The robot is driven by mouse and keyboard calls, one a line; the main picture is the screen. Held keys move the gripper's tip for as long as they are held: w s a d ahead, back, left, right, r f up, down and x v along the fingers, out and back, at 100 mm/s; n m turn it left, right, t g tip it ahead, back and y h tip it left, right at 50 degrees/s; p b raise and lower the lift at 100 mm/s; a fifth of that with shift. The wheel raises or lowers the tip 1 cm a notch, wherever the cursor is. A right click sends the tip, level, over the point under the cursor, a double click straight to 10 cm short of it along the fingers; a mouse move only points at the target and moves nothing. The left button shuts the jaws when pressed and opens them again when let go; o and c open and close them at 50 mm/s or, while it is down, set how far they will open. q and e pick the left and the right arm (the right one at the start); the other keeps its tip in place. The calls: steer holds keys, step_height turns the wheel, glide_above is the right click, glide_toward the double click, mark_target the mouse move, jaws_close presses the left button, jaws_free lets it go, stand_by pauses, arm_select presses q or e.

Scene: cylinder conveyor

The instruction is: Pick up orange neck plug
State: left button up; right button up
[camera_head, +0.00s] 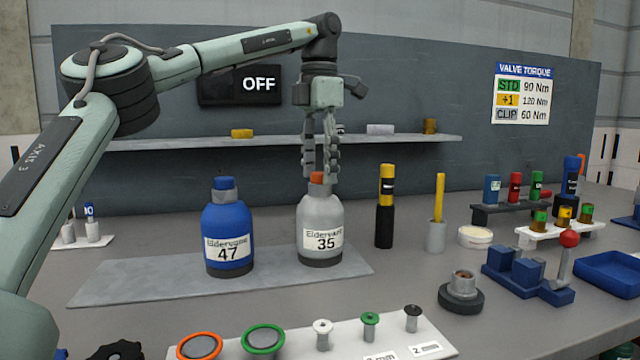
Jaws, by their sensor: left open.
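The orange neck plug (317,178) sits in the neck of the grey cylinder (318,215) labelled "Eldervant 35", which stands upright. My left gripper (320,174) points straight down over this neck, with its fingers on either side of the plug. The fingers are open; the near finger hides part of the plug, and I cannot tell whether they touch it. A blue cylinder (228,228) labelled 47 stands upright to the left, with a blue-grey neck. My right gripper is not in view.
Both cylinders stand on a grey plate (130,283). A shelf (270,142) runs behind the arm. To the right stand a black and yellow tool (385,210) and a grey cup (436,236). A white board (270,350) with rings and plugs lies in front.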

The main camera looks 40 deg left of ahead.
arm_select(q)
steer(key=shift+c, duration=0.5)
steer(key=c, duration=0.8)
steer(key=shift+r, duration=0.1)
